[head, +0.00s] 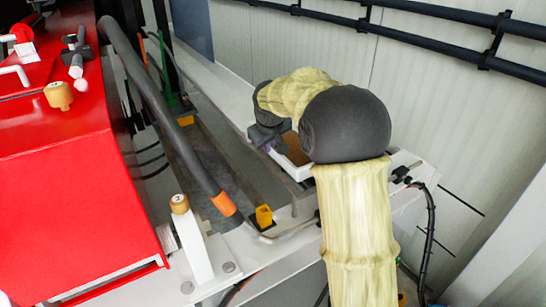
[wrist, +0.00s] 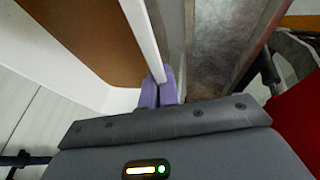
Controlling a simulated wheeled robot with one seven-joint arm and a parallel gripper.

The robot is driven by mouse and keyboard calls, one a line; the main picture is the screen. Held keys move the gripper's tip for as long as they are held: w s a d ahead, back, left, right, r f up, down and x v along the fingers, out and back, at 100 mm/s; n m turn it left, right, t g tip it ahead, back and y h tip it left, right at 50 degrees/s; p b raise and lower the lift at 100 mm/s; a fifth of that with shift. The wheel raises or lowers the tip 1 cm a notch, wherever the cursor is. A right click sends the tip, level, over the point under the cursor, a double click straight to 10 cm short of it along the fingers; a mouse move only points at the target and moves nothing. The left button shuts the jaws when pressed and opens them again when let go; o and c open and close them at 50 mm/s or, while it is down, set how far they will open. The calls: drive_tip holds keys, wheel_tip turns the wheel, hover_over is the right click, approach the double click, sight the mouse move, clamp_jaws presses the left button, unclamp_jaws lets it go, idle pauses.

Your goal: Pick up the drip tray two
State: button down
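The drip tray two looks like a white-walled tray with a brown inside (head: 297,150). It sits beside the grey frame in the head view, partly hidden behind my arm. Its white rim (wrist: 142,38) and brown inside fill the upper left of the wrist view. My gripper (head: 270,145) is at the tray's near-left rim. In the wrist view its purple fingertips (wrist: 159,90) are close together, with the white rim running between them. The gripper looks shut on that rim. Whether the tray touches its support is hidden.
A red machine (head: 70,160) stands at the left with a dark hose (head: 160,100) in front. A grey metal trough (wrist: 225,45) runs close beside the fingers. A pale wall with dark pipes (head: 400,35) is behind my arm. A white post (head: 192,240) stands in front.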

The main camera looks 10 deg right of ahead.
sight(272, 157)
drive_tip(key=shift+d+f, duration=0.15)
drive_tip(key=shift+f, duration=0.2)
drive_tip(key=shift+w+d+f, duration=0.1)
drive_tip(key=shift+d, duration=0.2)
drive_tip(key=shift+a, duration=0.1)
drive_tip(key=shift+f+p, duration=0.3)
drive_tip(key=shift+f, duration=1.5)
drive_tip(key=shift+f, duration=0.15)
drive_tip(key=c, duration=1.7)
unclamp_jaws()
